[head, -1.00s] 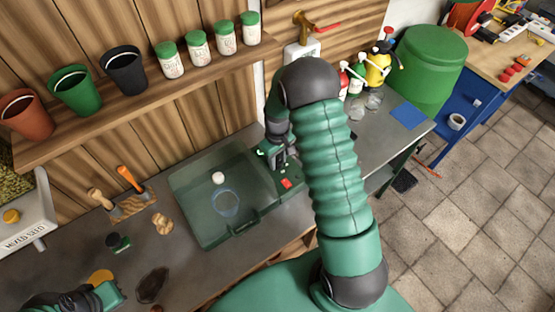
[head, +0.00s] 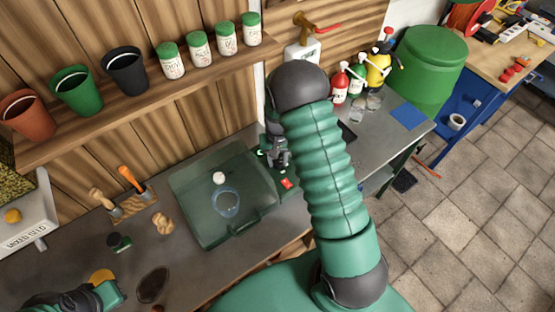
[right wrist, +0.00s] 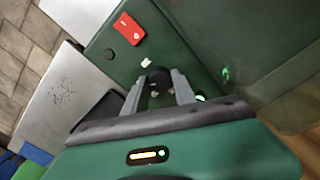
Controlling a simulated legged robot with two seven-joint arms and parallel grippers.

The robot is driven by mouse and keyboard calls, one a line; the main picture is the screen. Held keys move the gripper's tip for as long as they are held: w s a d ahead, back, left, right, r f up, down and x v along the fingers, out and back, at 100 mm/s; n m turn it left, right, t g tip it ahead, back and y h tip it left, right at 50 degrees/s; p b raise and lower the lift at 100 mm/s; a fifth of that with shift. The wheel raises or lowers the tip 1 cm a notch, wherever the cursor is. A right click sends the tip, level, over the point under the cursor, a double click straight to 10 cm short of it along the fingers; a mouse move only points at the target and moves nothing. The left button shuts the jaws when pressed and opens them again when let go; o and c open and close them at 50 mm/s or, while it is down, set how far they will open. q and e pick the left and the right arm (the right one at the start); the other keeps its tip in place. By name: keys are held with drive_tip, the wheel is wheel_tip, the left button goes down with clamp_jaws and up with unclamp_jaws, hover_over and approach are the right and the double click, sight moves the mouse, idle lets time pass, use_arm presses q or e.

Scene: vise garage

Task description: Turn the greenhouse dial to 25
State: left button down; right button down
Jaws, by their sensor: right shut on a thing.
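The greenhouse (head: 185,185) is a clear, green-tinted box on the grey bench, with a white round thing and a bluish ring visible in it. Its green control panel (right wrist: 105,50) is at its right end, with a red switch (right wrist: 129,29) that also shows in the head view (head: 287,183). My right gripper (right wrist: 162,88) is at the panel, its fingers shut on the dark dial (right wrist: 157,76). The dial's marks and reading cannot be made out. Part of my left gripper (head: 95,299) shows at the bottom left; its fingers are not clear.
A shelf (head: 120,116) with pots and jars runs above the bench. Red and yellow bottles (head: 340,88) and glass jars stand right of my right arm. A tool holder (head: 135,203) with two handles is left of the greenhouse. A tap (head: 307,30) is on the wall.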

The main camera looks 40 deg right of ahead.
sight(277, 161)
drive_tip(key=shift+w+d+r, duration=0.15)
drive_tip(key=shift+w+r, duration=0.05)
drive_tip(key=shift+w, duration=0.05)
drive_tip(key=c, duration=1.2)
unclamp_jaws()
drive_tip(key=shift+o, duration=0.9)
drive_tip(key=shift+s+f, duration=0.1)
drive_tip(key=shift+f, duration=0.05)
wheel_tip(277, 161, up, 17)
drive_tip(key=b, duration=0.2)
drive_tip(key=shift+f, duration=0.15)
